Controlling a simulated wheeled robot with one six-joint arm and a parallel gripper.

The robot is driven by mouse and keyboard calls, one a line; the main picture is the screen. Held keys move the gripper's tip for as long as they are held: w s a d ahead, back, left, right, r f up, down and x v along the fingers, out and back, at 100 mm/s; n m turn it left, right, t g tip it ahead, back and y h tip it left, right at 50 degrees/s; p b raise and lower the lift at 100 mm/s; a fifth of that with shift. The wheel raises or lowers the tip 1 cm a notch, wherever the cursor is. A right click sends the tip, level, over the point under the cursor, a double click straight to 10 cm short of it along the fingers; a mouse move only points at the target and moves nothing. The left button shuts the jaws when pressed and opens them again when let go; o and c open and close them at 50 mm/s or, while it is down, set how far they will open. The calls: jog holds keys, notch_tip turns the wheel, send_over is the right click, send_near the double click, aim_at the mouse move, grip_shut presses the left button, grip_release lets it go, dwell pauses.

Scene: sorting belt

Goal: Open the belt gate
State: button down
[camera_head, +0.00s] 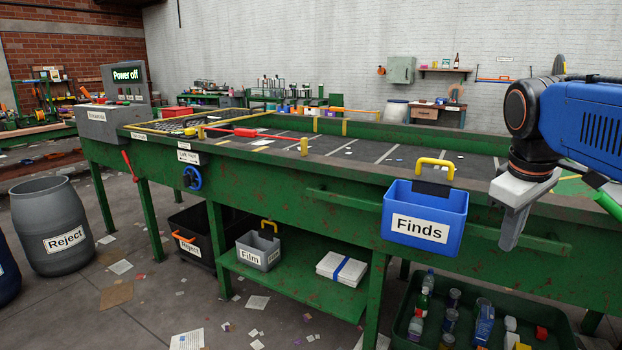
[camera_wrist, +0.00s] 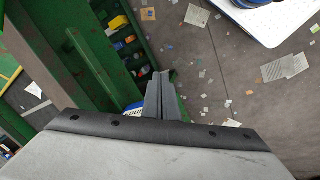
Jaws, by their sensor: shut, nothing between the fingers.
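A red bar (camera_head: 280,136) with a yellow end lies across the dark sorting belt (camera_head: 376,152), toward its far left part; it looks like the belt gate, and I cannot tell for sure whether it is open or closed. My gripper (camera_head: 510,240) hangs at the right, just outside the belt's green front side and well away from the bar. It points down and is shut and empty. In the wrist view my gripper (camera_wrist: 160,80) shows its fingers together, above the green crate and floor. The bar is not in the wrist view.
A blue Finds bin (camera_head: 424,210) hangs on the belt's front, close left of my gripper. A green crate (camera_head: 540,316) of bottles and cans stands below. A blue handwheel (camera_head: 192,178) and red lever (camera_head: 129,163) sit on the front left. A panel (camera_head: 126,82) reads "Power off".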

jog(key=s+a+f+m, duration=0.1)
jog(key=s+a+f, duration=0.2)
jog(key=f, duration=0.3)
jog(key=s+a+f+m+t+y, duration=0.1)
jog(key=s+a+f+m, duration=0.1)
jog(key=f, duration=0.3)
jog(key=s+a+f+m+t+y, duration=0.1)
jog(key=s+a+f, duration=0.3)
jog(key=s+f, duration=0.1)
jog(key=shift+a+f+m, duration=0.25)
jog(key=shift+f+m, duration=0.05)
jog(key=shift+f, duration=0.55)
jog(key=c, duration=2.1)
grip_release()
jog(key=shift+s+a+f, duration=0.1)
jog(key=shift+s+f, duration=0.1)
jog(key=shift+f, duration=0.1)
jog(key=o, duration=0.5)
jog(key=shift+f, duration=0.1)
